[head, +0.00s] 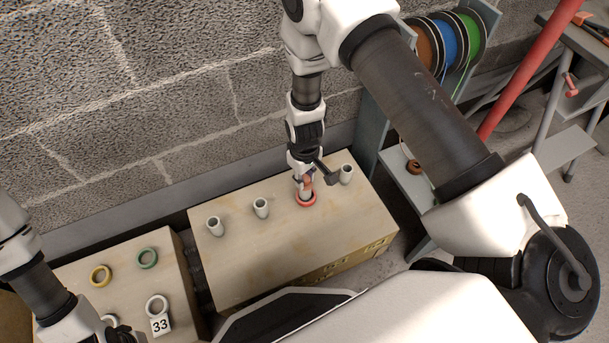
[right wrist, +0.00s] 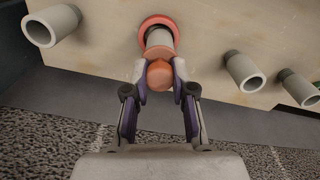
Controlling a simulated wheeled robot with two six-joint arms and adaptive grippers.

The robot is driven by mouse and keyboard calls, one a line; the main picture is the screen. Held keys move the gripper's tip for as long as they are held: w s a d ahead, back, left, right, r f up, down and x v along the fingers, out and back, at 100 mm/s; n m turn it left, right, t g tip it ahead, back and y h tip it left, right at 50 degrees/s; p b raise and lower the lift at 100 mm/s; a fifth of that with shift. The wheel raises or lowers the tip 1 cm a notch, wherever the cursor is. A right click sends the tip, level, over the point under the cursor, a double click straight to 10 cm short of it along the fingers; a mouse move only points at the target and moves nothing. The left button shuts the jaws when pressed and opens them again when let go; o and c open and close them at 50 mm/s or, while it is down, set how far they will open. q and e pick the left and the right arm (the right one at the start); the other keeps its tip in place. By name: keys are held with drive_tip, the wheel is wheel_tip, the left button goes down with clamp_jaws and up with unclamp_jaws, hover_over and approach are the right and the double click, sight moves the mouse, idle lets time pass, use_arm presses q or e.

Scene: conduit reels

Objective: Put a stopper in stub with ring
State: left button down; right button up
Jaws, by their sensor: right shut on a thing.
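Several grey stubs stand on the pale wooden box. A red ring (head: 306,199) lies around the base of one stub (head: 305,192); the ring also shows in the right wrist view (right wrist: 159,22), with its stub (right wrist: 159,38). My right gripper (right wrist: 160,76) is shut on an orange stopper (right wrist: 160,74). It holds the stopper at the mouth of the ringed stub, in line with it; I cannot tell how deep the stopper is in. The head view shows the right gripper (head: 307,180) above the ring. My left gripper is outside the frame; only its arm shows.
Bare stubs stand at left (head: 213,226), beside it (head: 260,208) and at right (head: 346,174). A second box holds a yellow ring (head: 101,275), a green ring (head: 147,258) and a tag marked 33 (head: 160,325). A block wall rises behind. Cable reels (head: 445,42) stand right.

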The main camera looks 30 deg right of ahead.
sight(305, 177)
drive_tip(key=shift+f, duration=0.2)
drive_tip(key=o, duration=1.4)
drive_tip(key=shift+r, duration=0.1)
wheel_tip(305, 177, up, 10)
drive_tip(key=p, duration=0.9)
